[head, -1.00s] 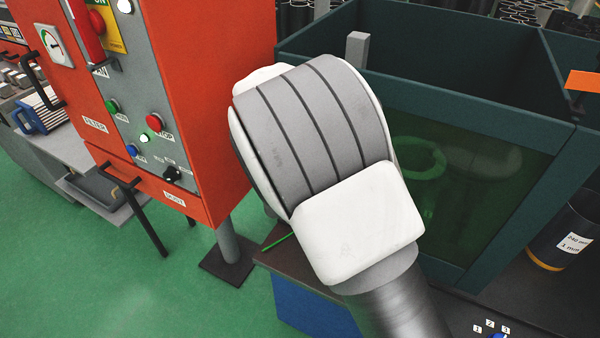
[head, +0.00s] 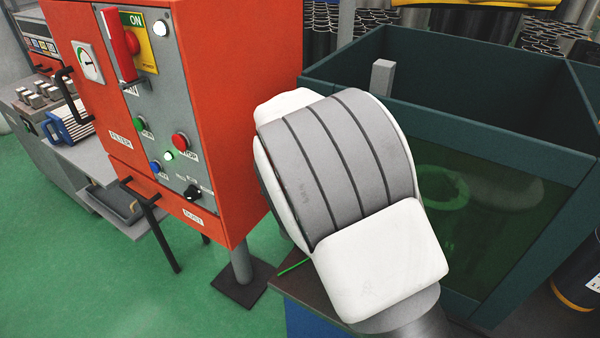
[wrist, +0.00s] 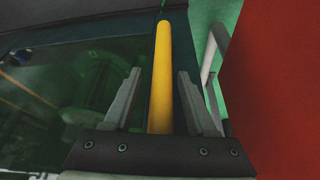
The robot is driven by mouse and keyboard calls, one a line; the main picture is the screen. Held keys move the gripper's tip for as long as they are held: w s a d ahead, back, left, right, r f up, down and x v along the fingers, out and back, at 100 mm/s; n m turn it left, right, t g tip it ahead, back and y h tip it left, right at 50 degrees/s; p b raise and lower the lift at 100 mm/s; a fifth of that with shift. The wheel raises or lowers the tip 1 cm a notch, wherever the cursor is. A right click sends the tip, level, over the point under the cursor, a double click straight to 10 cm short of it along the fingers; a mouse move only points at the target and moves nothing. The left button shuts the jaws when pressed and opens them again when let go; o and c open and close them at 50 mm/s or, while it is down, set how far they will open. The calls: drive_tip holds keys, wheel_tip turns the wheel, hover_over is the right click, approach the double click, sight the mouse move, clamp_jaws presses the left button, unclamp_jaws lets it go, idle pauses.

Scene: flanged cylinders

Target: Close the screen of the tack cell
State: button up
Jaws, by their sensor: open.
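The tack cell (head: 330,88) is a dark teal open-topped box at the right of the head view. A framed panel with a dark green see-through pane (head: 490,225) faces me, and a pale ring-like shape shows dimly through it. In the wrist view a tinted pane (wrist: 70,100) shows at the left. A yellow bar (wrist: 161,60) runs lengthwise along a dark teal frame there. My gripper (wrist: 160,80) is open, with the bar appearing between its two fingers and a gap on each side. I cannot tell how deep the bar sits. My arm hides the gripper in the head view.
An orange control cabinet (head: 240,120) with buttons and a red switch stands left of my arm. It seems to be the red surface (wrist: 275,80) close on the right in the wrist view. A grey post (head: 383,77) rises by the cell. Green floor (head: 100,270) is clear at front left.

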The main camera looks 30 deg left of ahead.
drive_tip(key=v, duration=1.6)
drive_tip(key=shift+s+r, duration=0.2)
drive_tip(key=shift+s, duration=0.05)
drive_tip(key=w+d+r+y, duration=0.1)
drive_tip(key=d+r, duration=0.2)
drive_tip(key=d, duration=1)
drive_tip(key=d+r+y, duration=0.1)
drive_tip(key=d+r, duration=0.2)
drive_tip(key=d, duration=0.9)
drive_tip(key=s+d+f+n+t+h, duration=0.1)
drive_tip(key=s+d+f+n, duration=0.1)
drive_tip(key=s+d, duration=1.3)
drive_tip(key=d+f, duration=0.1)
drive_tip(key=d, duration=0.2)
drive_tip(key=shift+f+n, duration=0.3)
drive_tip(key=shift+f, duration=0.1)
